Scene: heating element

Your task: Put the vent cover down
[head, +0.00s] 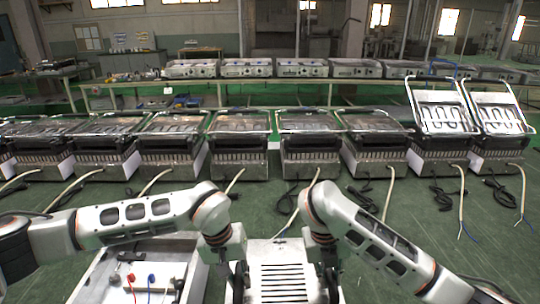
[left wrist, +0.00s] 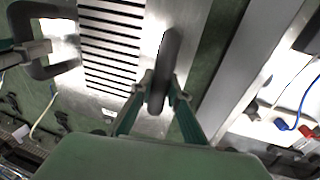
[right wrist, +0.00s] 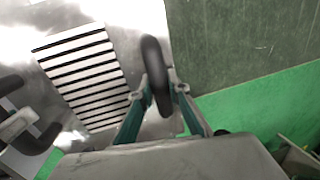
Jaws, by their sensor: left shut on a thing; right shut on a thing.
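The vent cover (head: 281,285) is a silver metal panel with a column of dark slots, at the bottom centre of the head view. It also shows in the left wrist view (left wrist: 112,47) and the right wrist view (right wrist: 82,75). It has a dark handle on each side. My left gripper (left wrist: 160,92) is shut on the left handle. My right gripper (right wrist: 160,88) is shut on the right handle. In the head view my wrists partly cover both handles. What lies directly under the cover is hidden, so I cannot tell whether it touches anything.
An open light-grey housing (head: 95,276) with red and blue terminals and wires is just left of the cover. A row of grill-like units (head: 235,140) with loose cables stands ahead on the green surface. More units (head: 245,68) stand behind. Green surface is free at right.

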